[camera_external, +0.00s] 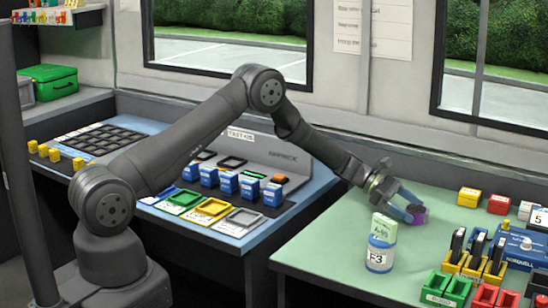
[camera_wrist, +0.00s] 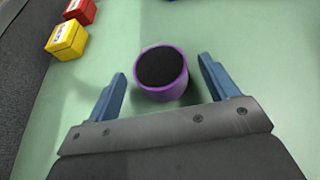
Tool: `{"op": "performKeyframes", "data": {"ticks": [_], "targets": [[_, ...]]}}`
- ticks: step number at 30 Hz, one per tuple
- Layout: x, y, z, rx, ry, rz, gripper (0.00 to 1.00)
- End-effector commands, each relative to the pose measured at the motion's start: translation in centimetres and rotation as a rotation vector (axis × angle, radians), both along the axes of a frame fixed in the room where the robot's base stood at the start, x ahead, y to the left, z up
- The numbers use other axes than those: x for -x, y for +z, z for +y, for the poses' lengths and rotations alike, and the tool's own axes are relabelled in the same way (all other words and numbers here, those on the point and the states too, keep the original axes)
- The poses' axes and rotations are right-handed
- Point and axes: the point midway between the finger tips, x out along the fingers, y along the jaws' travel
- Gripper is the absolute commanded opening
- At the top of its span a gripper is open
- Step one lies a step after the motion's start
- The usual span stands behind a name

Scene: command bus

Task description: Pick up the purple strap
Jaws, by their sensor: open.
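The purple strap (camera_wrist: 161,93) is a short purple roll or ring with a black top, standing on the green table (camera_external: 335,248). In the external view the strap (camera_external: 418,215) shows at my fingertips, partly hidden by them. My gripper (camera_external: 410,211) reaches down to the table from the left. In the wrist view my gripper (camera_wrist: 163,77) has its two blue fingers apart, one on each side of the strap. A gap shows between the strap and each finger, so it is not gripped.
Yellow (camera_external: 469,197) and red (camera_external: 498,204) boxes stand to the right, near a blue device (camera_external: 520,247) and black radios in yellow holders.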

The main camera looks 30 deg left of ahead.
Motion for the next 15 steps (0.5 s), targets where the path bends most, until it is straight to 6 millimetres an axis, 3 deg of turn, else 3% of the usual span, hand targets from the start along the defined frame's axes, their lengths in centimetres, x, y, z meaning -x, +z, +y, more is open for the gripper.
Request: {"op": "performKeyframes", "data": {"ticks": [4, 11, 12, 15], "targets": [[0.1, -0.8, -2.2, 0.000, -0.001, 0.000, 0.79], [0.0, -0.9, -2.6, 0.000, 0.001, 0.001, 0.79], [0.0, -0.9, -2.6, 0.000, 0.001, 0.001, 0.77], [0.0, -0.9, -2.6, 0.000, 0.001, 0.001, 0.58]]}}
